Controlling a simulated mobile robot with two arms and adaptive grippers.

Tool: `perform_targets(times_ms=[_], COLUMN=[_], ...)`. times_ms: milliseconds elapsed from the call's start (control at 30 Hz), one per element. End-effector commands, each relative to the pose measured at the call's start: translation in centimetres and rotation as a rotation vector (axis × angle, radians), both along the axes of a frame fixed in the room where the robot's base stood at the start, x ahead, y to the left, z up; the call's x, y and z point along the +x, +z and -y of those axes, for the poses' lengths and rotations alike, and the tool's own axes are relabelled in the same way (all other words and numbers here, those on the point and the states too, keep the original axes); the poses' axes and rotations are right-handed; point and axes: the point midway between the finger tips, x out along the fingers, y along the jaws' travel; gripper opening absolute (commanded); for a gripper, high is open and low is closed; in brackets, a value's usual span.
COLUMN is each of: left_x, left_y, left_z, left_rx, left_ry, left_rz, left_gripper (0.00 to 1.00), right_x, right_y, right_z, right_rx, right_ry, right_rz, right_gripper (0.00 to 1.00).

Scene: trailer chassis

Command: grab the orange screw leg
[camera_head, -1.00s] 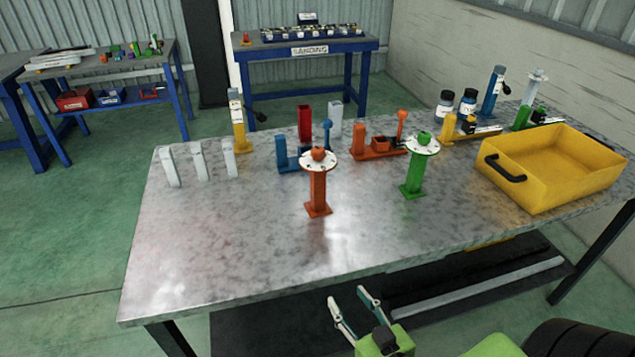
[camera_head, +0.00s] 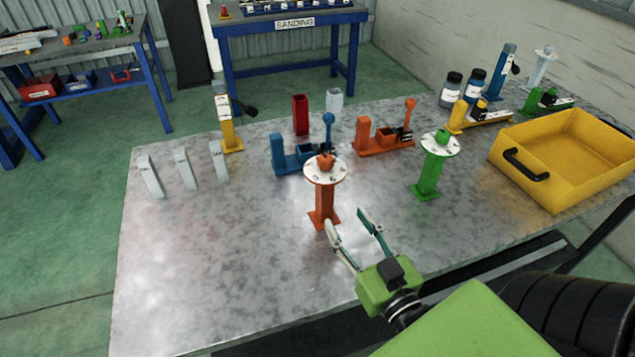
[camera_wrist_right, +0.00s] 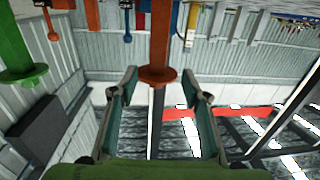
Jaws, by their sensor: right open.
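The orange screw leg (camera_head: 322,200) stands upright on the metal table, with a square foot, a white marked disc and an orange knob on top. In the right wrist view the orange leg (camera_wrist_right: 159,35) lines up between the fingertips, seemingly beyond them. My right gripper (camera_head: 346,219) is open and empty, just in front and to the right of the leg near its lower part. Its two fingers also frame the right wrist view (camera_wrist_right: 159,82). I cannot tell whether a finger touches the leg. My left gripper is not in view.
A green screw leg (camera_head: 430,172) stands to the right, and a yellow bin (camera_head: 535,178) beyond it. Blue (camera_head: 280,155) and orange (camera_head: 371,142) L-shaped fixtures stand behind. Several pale upright blocks (camera_head: 184,168) are at the left. The table's front left (camera_head: 200,265) is clear.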

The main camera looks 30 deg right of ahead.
Motion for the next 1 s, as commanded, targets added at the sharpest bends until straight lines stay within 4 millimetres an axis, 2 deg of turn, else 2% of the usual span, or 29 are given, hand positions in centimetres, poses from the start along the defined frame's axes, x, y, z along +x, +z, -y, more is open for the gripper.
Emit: perform_targets(times_ms=[133, 400, 667, 800, 1000], left_x=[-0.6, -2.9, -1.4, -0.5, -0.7], left_y=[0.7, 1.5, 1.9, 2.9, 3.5], left_z=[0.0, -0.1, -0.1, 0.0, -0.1], left_rx=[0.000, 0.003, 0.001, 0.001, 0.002], left_ry=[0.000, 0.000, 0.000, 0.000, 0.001], left_rz=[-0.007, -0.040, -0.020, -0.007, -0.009], left_gripper=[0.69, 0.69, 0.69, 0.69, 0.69], right_x=[2.3, 6.6, 8.3, 10.1, 12.5], right_y=[0.4, 0.2, 0.0, 0.2, -0.1], right_z=[0.4, 1.0, 1.3, 1.8, 2.3], right_rx=[0.000, 0.000, 0.000, 0.001, 0.000], right_ry=[-0.001, -0.001, 0.000, 0.000, 0.000], right_rz=[0.006, 0.003, 0.001, 0.002, 0.002], right_gripper=[0.43, 0.43, 0.43, 0.43, 0.43])
